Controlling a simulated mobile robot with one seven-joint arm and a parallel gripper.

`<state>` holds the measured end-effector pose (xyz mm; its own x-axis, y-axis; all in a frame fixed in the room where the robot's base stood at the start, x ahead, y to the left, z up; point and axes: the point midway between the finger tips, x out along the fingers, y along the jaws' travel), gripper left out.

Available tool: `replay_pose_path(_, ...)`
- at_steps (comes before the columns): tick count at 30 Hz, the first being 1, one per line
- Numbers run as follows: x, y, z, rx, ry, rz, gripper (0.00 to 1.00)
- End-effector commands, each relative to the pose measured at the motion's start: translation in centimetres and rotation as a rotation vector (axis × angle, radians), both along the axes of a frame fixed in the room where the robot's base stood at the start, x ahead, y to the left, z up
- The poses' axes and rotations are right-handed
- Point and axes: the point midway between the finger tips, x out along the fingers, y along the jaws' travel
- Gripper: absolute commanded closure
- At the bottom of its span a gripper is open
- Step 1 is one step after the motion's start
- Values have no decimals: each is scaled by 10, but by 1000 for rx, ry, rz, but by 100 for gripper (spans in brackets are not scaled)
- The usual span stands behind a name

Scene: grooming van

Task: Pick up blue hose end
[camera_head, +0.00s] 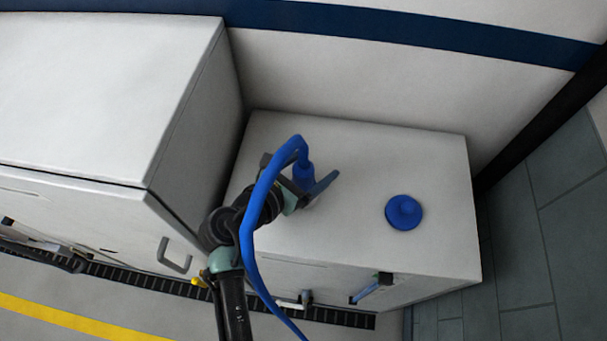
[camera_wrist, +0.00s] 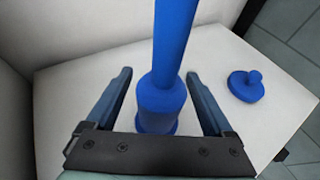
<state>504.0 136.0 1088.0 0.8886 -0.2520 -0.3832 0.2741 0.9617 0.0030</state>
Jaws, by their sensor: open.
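The blue hose end (camera_head: 304,174) stands upright on the white cabinet top, with the blue hose (camera_head: 266,190) rising from it, arching over and running down past my arm. In the wrist view the hose end (camera_wrist: 158,105) is between the two fingers of my gripper (camera_wrist: 160,85), with a gap on each side. My gripper (camera_head: 302,190) is open around the hose end, and the fingers do not touch it. The lower part of the hose end is partly hidden by the gripper body in the wrist view.
A blue round cap with a knob (camera_head: 404,212) lies on the white cabinet (camera_head: 350,140), right of my gripper. A taller white cabinet (camera_head: 100,90) stands close on the left. A wall rises behind. The cabinet top between hose end and cap is clear.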

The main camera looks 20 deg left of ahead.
Motion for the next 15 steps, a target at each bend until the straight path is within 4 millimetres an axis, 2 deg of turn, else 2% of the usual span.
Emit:
replay_pose_path(7,1,0,-1,0,0,0,15)
replay_pose_path(15,1,0,-1,1,1,1,64)
